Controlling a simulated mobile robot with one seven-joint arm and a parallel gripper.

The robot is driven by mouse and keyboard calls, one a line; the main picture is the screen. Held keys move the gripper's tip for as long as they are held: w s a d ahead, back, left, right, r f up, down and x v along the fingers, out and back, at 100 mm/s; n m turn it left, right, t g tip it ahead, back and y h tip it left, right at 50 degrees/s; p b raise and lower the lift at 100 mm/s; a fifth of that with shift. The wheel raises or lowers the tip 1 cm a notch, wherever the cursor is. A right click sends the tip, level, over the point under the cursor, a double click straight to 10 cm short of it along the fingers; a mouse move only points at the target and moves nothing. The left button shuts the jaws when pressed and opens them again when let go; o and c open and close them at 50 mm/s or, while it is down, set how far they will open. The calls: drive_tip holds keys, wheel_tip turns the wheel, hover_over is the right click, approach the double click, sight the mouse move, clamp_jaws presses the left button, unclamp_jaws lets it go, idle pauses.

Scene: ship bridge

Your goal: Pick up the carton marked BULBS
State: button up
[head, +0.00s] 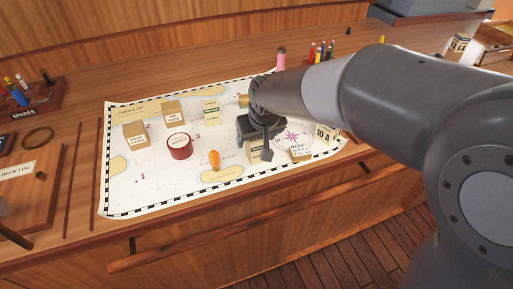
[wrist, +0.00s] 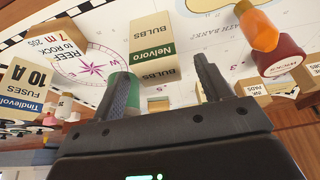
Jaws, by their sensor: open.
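The carton marked BULBS (wrist: 153,45) is cream with a dark green band reading Nelvoro. It lies on the chart, beyond my fingertips in the wrist view. In the head view, a pale carton (head: 254,153) that appears to be the same one shows just below my gripper (head: 262,148), partly hidden by it. In the wrist view my gripper (wrist: 165,75) is open, its dark fingers apart with the carton roughly between and past their tips. I see nothing held. Whether a finger touches the carton cannot be told.
A REEF TO ROCK block (wrist: 76,67) and a FUSES carton (wrist: 27,88) lie close to the carton. A green cylinder (wrist: 121,90) shows by the left finger.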

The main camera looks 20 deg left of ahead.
sight(257, 140)
drive_tip(key=x, duration=0.4)
drive_tip(key=shift+f, duration=0.1)
drive_tip(key=shift+d, duration=0.1)
drive_tip(key=shift+c, duration=0.2)
drive_tip(key=c, duration=1.1)
